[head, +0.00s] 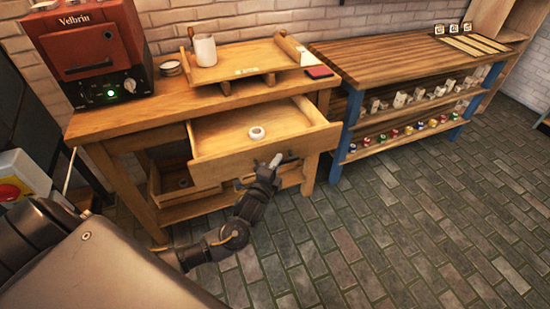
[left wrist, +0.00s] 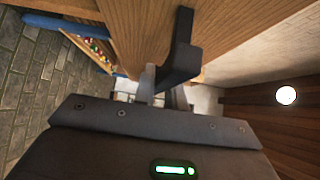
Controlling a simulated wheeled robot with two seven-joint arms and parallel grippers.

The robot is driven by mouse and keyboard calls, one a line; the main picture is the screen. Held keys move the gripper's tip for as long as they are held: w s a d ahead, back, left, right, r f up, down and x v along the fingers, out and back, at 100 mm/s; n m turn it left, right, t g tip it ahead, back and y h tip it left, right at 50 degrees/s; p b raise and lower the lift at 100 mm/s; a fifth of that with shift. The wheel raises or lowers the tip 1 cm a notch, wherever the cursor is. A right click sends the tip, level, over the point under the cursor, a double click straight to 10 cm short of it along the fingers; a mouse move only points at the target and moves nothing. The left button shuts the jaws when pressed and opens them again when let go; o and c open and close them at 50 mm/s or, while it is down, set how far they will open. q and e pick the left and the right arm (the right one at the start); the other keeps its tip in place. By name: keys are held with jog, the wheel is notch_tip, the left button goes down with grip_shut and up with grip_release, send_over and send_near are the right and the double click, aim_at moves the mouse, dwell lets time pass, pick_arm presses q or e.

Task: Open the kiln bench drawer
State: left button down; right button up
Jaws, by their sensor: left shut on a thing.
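The kiln bench drawer (head: 222,162) stands pulled well out of the wooden kiln bench (head: 110,122), and its inside shows from above. A white ring-shaped roll (head: 257,133) lies in it. My left gripper (head: 270,166) is at the outside of the drawer front, shut on the drawer's handle. In the left wrist view the dark handle (left wrist: 183,48) stands out from the wooden drawer front (left wrist: 235,22), close to the gripper. The exact contact of fingers and handle is partly hidden. My right gripper is in neither view.
A red kiln (head: 90,50) sits on the bench's left end. A wooden tray (head: 245,62) with a white cup (head: 205,50) stands beside it. A blue-legged shelf table (head: 400,55) with small pots is at the right. The brick floor (head: 400,220) in front is clear.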

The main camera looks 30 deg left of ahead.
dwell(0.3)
pick_arm(q)
jog(key=c, duration=1.4)
grip_release()
jog(key=shift+c, duration=0.2)
jog(key=s+d, duration=0.1)
jog(key=s, duration=0.9)
jog(key=shift+s, duration=0.4)
